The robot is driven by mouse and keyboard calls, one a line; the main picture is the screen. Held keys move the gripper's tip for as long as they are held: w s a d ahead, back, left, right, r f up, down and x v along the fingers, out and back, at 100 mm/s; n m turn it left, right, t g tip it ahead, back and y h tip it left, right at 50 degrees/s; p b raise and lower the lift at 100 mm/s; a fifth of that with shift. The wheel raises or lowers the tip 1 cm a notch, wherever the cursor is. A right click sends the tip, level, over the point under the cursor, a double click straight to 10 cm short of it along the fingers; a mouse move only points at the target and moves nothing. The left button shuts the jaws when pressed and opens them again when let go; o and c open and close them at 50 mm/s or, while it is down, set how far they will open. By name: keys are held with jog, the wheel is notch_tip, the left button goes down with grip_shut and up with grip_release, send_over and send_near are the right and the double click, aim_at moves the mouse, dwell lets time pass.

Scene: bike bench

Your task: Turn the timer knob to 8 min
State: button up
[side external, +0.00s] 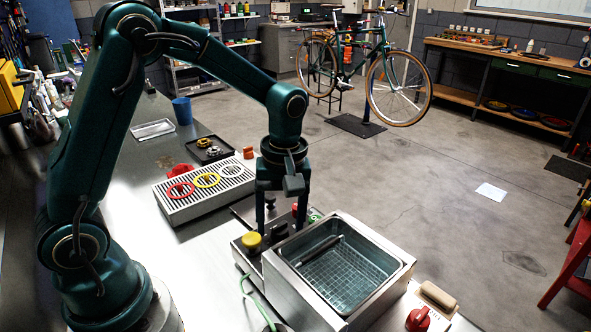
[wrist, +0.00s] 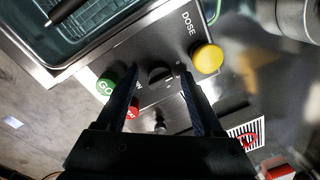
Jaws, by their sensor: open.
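The timer knob (wrist: 160,75) is small, round and dark. In the wrist view it sits on the dark control panel (wrist: 148,97), between the yellow DOSE button (wrist: 208,58) and the red button (wrist: 133,108). The green GO button (wrist: 106,85) is farther left. My gripper (wrist: 157,72) is open and points down at the panel, with a finger on each side of the knob in the picture. Visible gaps separate fingers and knob. The side view shows my gripper (side external: 281,226) over the panel, the dark knob (side external: 279,230) between its fingers. The dial marks are too small to read.
A metal wash tank (side external: 345,222) with a wire basket and a dark rod adjoins the panel. A slatted tray (side external: 180,211) with coloured rings stands left. A green cable (side external: 250,298) runs beside the panel. A red knob (side external: 418,319) is at the front right.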

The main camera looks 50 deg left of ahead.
grip_shut()
jog(key=m, duration=0.6)
jog(key=shift+d, duration=0.1)
jog(key=m, duration=0.6)
jog(key=shift+s+m+t, duration=0.1)
jog(key=shift+m+t, duration=0.3)
jog(key=m, duration=0.6)
jog(key=shift+s, duration=0.1)
jog(key=m, duration=0.6)
jog(key=shift+m, duration=0.3)
grip_release()
jog(key=shift+t, duration=0.3)
